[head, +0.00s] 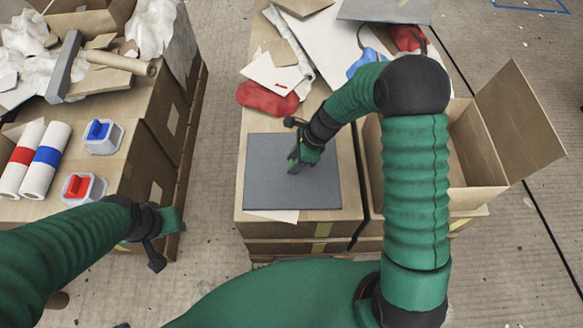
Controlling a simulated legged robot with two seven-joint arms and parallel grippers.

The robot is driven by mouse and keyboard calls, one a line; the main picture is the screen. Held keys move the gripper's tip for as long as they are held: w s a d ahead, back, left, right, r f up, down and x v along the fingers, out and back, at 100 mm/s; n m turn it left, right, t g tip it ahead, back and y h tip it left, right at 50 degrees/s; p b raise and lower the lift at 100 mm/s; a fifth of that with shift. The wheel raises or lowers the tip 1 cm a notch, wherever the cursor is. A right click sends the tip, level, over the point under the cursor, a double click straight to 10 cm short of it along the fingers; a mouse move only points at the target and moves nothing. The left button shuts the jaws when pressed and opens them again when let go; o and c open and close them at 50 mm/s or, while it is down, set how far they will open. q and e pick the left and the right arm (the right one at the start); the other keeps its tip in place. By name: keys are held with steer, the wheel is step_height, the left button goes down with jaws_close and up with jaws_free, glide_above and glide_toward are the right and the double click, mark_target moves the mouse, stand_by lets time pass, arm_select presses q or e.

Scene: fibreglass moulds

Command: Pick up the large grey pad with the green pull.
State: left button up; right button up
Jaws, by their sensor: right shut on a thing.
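The large grey pad (262,188) lies flat on top of a cardboard box in the middle of the head view. My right gripper (295,160) reaches down over the middle of the pad and is shut on its green pull. The gripper hides most of the pull. I cannot tell whether the pad is raised off the box. My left gripper (170,225) is away to the left, over the gap between the boxes, and apart from the pad. Its fingers do not show clearly enough to tell if they are open.
Behind the pad are a red bag (266,98), a white card (274,74) and a blue bag (365,62). An open carton (520,120) stands at the right. The left boxes carry rolls (45,157), clear tubs (102,137) and scraps. Bare floor (215,120) separates the stacks.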

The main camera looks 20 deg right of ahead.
jaws_close()
